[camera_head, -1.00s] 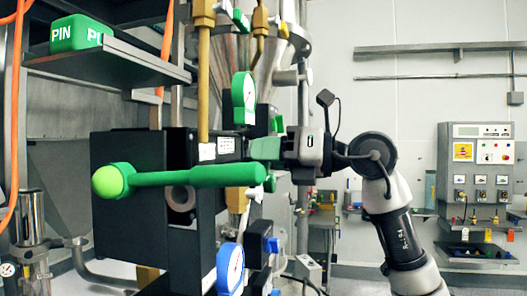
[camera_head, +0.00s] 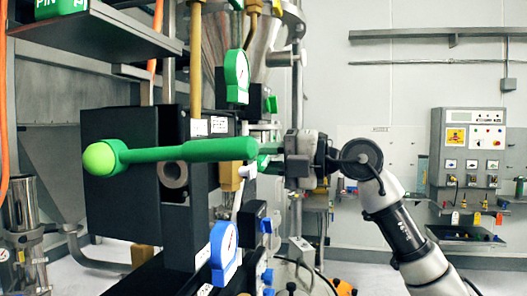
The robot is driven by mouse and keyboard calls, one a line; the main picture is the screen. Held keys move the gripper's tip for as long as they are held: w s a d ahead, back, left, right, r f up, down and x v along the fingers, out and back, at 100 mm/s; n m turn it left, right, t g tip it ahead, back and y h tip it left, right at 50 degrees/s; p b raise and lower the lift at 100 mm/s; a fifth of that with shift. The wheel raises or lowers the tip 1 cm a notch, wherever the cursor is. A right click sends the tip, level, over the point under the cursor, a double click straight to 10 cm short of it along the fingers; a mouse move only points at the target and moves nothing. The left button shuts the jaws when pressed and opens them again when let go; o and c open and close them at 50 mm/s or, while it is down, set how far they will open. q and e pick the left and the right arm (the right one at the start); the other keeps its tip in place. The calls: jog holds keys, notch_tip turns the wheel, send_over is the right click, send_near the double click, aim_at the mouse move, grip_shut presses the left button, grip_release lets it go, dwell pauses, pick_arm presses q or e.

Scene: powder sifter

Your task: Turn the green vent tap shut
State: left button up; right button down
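A long green lever (camera_head: 190,152) with a light green ball end (camera_head: 100,158) lies nearly level across the front of a black housing (camera_head: 125,190). Smaller green parts (camera_head: 270,147) show just past its right end, beside my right gripper (camera_head: 268,157); which of the green parts is the vent tap is not clear. My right arm comes in from the right, with the gripper pointing left at these parts. Its fingertips are hidden or blend with the green, so contact and opening cannot be told. Another small green block (camera_head: 270,104) sits above. My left gripper is out of view.
A green-rimmed gauge (camera_head: 237,77) stands above the lever and a blue-rimmed gauge (camera_head: 224,252) below. Blue knobs (camera_head: 267,226) line the lower right of the machine. A dark shelf (camera_head: 100,33) juts out at upper left. A control panel (camera_head: 470,148) stands at right.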

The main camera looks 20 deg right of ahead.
jog(key=shift+w+d+f+m, duration=0.1)
jog(key=shift+f+m, duration=0.55)
jog(key=shift+m, duration=0.65)
jog(key=shift+f, duration=0.1)
jog(key=c, duration=1)
grip_release()
jog(key=shift+o, duration=0.2)
jog(key=shift+d, duration=0.15)
jog(key=b+v, duration=0.4)
jog(key=v, duration=0.6)
jog(key=shift+s+d, duration=0.2)
jog(key=shift+s, duration=0.1)
